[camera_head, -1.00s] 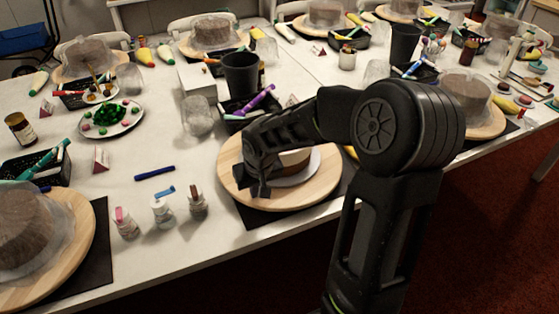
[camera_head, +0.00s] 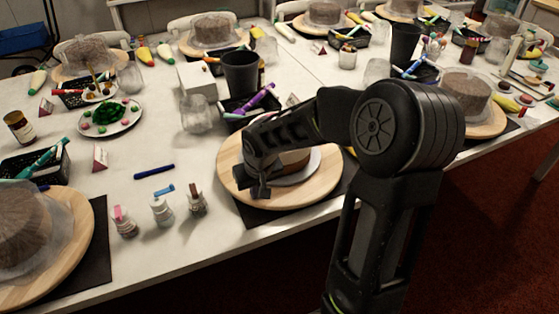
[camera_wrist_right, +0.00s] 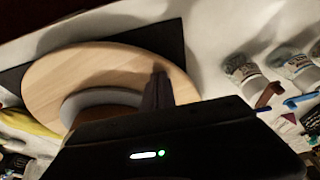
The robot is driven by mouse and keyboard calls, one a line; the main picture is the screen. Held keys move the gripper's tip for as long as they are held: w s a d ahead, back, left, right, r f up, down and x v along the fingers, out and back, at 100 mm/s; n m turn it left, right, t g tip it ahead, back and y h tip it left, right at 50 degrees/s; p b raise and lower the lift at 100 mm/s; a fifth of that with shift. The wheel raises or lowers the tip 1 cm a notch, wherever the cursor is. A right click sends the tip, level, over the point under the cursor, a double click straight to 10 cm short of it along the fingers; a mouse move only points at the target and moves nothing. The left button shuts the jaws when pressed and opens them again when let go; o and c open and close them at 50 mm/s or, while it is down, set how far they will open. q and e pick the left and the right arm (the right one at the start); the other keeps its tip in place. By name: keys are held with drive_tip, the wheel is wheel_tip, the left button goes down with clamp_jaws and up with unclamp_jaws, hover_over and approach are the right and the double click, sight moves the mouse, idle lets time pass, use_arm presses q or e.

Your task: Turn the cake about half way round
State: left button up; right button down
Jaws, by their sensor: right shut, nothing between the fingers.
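The cake (camera_head: 291,161) sits on a grey board (camera_head: 305,172) on a round wooden turntable (camera_head: 310,193). My right arm hides much of the cake in the head view. My right gripper (camera_head: 258,192) is shut and empty, low over the left part of the turntable, beside the cake. In the right wrist view the shut fingers (camera_wrist_right: 158,90) are over the edge area of the turntable (camera_wrist_right: 75,78). Whether they touch the wood, I cannot tell. My left gripper is out of view.
Small bottles (camera_head: 162,210) stand left of the turntable, with a blue pen (camera_head: 154,171) behind them. A dark cup (camera_head: 240,74) and a basket of pens (camera_head: 250,108) are behind. Another covered cake (camera_head: 25,228) is at left. A dark mat (camera_head: 260,217) lies under the turntable.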

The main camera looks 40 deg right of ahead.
sight(280, 200)
drive_tip(key=shift+s+d, duration=0.5)
drive_tip(key=shift+s, duration=0.25)
drive_tip(key=shift+s+d, duration=0.45)
drive_tip(key=shift+s, duration=0.3)
drive_tip(key=shift+s+d+p, duration=0.45)
drive_tip(key=shift+s+d, duration=0.75)
drive_tip(key=shift+s, duration=0.1)
drive_tip(key=shift+r+p, duration=1.05)
drive_tip(key=shift+r, duration=0.3)
